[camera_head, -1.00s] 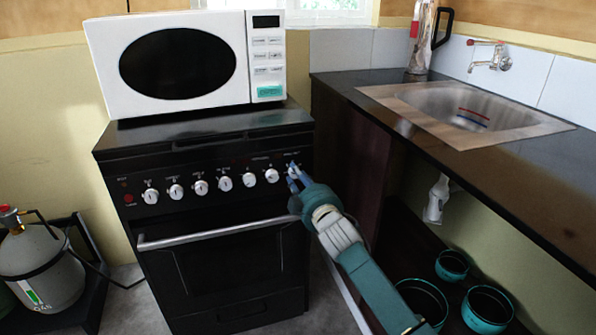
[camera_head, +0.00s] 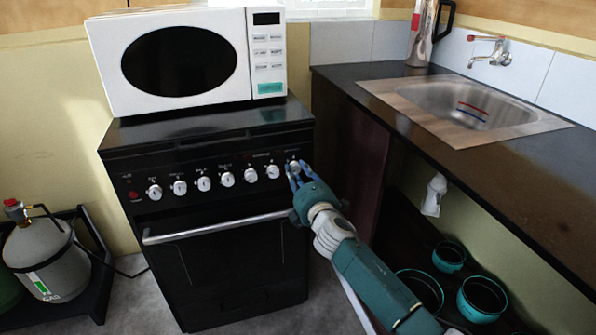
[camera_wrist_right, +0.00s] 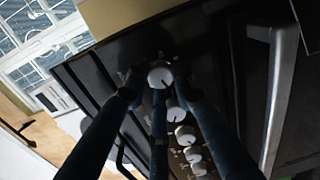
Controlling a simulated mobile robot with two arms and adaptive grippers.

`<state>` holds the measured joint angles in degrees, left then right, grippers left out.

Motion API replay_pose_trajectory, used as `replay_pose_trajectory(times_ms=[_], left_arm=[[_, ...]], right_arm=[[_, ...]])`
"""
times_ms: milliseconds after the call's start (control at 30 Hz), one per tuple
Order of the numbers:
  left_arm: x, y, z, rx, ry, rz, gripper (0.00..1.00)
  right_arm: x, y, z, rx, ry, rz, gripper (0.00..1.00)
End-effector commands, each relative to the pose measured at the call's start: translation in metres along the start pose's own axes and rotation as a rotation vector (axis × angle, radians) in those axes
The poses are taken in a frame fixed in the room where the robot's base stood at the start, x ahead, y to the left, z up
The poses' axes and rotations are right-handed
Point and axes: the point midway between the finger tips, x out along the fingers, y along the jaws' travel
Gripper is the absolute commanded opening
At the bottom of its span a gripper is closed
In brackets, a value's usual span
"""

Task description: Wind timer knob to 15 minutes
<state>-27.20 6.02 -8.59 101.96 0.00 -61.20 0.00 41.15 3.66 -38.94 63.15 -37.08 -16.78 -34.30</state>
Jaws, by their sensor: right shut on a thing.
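The timer knob (camera_head: 294,165) is the rightmost white knob on the front panel of the black stove (camera_head: 215,225). My right gripper (camera_head: 296,172) reaches it from the lower right, and its blue fingers are around the knob. In the right wrist view the knob (camera_wrist_right: 160,77) shows between the fingertips of my right gripper (camera_wrist_right: 157,85), with a dark pointer line on its face. The fingers are shut on it. The knob's scale is too small and dark to read. My left gripper does not show.
Several other white knobs (camera_head: 228,179) line the panel to the left. An oven handle (camera_head: 215,228) runs below. A white microwave (camera_head: 190,60) stands on the stove. A counter with a sink (camera_head: 465,105) is at right, with teal pots (camera_head: 482,298) beneath. A gas cylinder (camera_head: 45,262) stands at left.

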Motion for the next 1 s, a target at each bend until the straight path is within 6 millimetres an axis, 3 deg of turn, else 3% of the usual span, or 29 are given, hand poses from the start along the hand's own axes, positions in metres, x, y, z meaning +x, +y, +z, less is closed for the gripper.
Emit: replay_pose_trajectory(times_ms=[600, 1000], left_arm=[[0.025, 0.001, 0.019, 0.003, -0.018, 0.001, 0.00], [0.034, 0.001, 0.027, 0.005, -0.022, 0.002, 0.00]], right_arm=[[0.000, -0.001, -0.005, -0.536, -0.014, 0.007, 0.00], [-0.001, -0.003, -0.005, -0.694, -0.021, 0.007, 0.00]])
